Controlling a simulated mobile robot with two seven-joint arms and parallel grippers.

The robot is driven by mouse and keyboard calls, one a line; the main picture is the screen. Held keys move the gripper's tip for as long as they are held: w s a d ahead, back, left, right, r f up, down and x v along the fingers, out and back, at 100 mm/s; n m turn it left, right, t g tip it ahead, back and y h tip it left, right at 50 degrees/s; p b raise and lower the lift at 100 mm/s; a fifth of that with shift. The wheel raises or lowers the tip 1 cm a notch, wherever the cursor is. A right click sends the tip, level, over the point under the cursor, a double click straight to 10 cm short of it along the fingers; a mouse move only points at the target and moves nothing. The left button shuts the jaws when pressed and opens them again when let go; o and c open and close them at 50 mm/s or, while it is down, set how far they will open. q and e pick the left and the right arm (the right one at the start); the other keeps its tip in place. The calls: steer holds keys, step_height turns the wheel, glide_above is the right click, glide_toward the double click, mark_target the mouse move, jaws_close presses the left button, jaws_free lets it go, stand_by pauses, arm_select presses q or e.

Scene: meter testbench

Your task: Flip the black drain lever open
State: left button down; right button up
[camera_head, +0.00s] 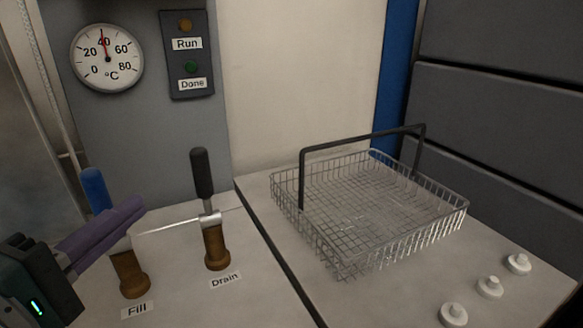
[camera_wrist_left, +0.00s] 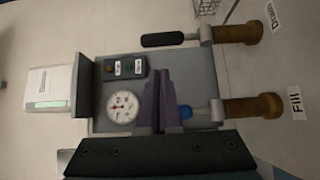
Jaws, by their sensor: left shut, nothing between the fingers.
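The black drain lever (camera_head: 202,174) stands upright on its brass valve (camera_head: 216,247), behind the "Drain" label. It also shows in the left wrist view (camera_wrist_left: 163,39). The blue fill lever (camera_head: 95,189) stands to its left on another brass valve (camera_head: 130,276), partly hidden by my gripper in the head view. My left gripper (camera_head: 138,208) is shut and empty, its purple fingers in front of the fill valve and pointing toward the drain lever. A gap remains between the fingertips and the drain lever. My right gripper is not in view.
A wire basket (camera_head: 440,224) with a dark handle stands right of the drain valve. Several white knobs (camera_head: 490,287) sit at the lower right. A gauge (camera_head: 107,58) and a Run/Done panel (camera_head: 188,55) are on the back wall. The bench between drain valve and basket is clear.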

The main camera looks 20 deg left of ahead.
mark_target(205, 189)
arm_select(q)
steer(key=shift+s, duration=0.1)
steer(key=w+a, duration=0.1)
steer(key=w, duration=0.9)
stand_by(0.5)
steer(key=shift+s+d+m+b, duration=0.2)
steer(key=shift+m+b, duration=0.1)
steer(key=shift+b, duration=0.15)
